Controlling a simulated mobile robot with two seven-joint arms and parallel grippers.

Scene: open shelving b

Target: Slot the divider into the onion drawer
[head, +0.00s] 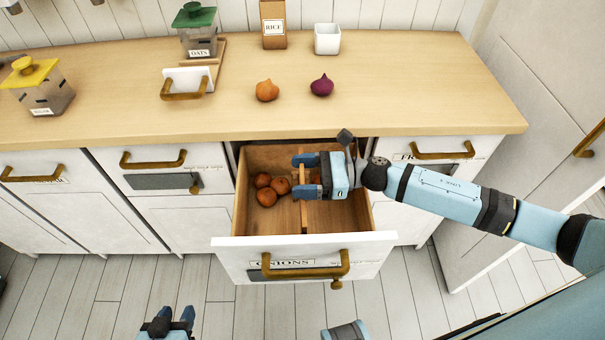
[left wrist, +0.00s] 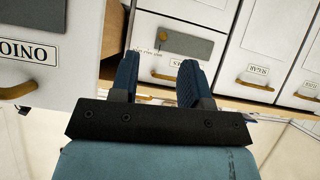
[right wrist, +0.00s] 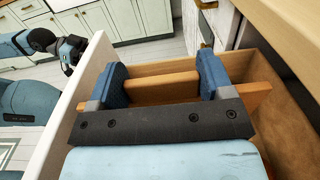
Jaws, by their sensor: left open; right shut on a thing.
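The onion drawer (head: 380,243) is pulled open below the counter; its labelled front also shows in the left wrist view (left wrist: 70,30). The wooden divider (head: 303,217) stands inside it, running front to back. My right gripper (head: 304,174) reaches in from the right and is shut on the divider, which shows between the fingers in the right wrist view (right wrist: 160,88). I cannot tell whether its lower edge is seated. Several brown onions (head: 266,196) lie mostly left of the divider. My left gripper (head: 170,323) is open and empty, low in front of the cabinets.
An orange onion (head: 267,90) and a purple onion (head: 322,85) sit on the counter (head: 420,85). A rice box (head: 273,25), a white cup (head: 327,39), an oats jar (head: 198,35) and a yellow-lidded jar (head: 38,88) stand there too. The counter's right side is clear.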

